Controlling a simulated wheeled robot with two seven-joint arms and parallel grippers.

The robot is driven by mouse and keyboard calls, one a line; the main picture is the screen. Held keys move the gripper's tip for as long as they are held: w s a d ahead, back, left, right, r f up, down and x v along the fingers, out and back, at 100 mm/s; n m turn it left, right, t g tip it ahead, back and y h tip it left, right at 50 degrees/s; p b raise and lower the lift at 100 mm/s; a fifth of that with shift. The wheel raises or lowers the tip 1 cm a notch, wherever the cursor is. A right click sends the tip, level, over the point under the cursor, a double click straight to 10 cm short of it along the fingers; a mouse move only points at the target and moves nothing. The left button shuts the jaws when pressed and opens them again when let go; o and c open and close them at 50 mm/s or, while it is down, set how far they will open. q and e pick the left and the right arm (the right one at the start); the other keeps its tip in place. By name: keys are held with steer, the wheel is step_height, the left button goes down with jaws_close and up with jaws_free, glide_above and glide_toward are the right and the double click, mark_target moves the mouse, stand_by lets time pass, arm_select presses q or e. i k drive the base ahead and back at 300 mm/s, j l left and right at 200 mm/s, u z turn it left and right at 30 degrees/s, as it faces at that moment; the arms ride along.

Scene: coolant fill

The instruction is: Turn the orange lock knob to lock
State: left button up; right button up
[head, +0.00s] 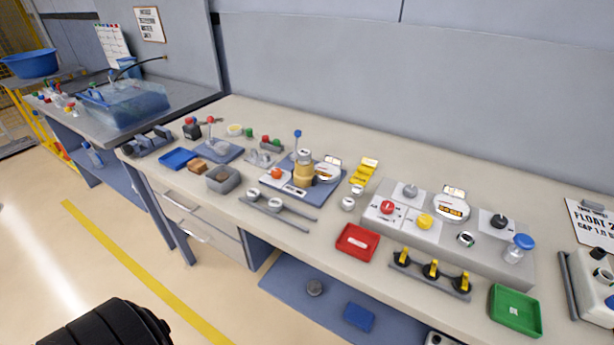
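The orange knob (277,173) is a small round knob at the front left of a blue-based fixture (309,188) on the bench. A brass-coloured cylinder (304,172) stands behind it to the right, with a blue-topped lever (298,141) at the back. A white gauge (327,173) sits on the fixture's right side. Which way the orange knob is turned is too small to tell. Neither of my grippers is in view, and nothing is touching the knob.
Left of the fixture are a grey box (223,187) and a blue tray (178,159). In front lie two grey rails (279,214). To the right are a red tray (357,230), a grey control panel (460,236), yellow-handled valves (431,271) and a green tray (497,318).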

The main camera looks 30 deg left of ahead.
mark_target(276, 174)
steer(key=u, duration=1.25)
steer(key=i+j, duration=0.15)
steer(key=j, duration=0.25)
steer(key=i+j, duration=0.15)
steer(key=j, duration=0.25)
steer(key=i+j, duration=0.15)
steer(key=j, duration=0.25)
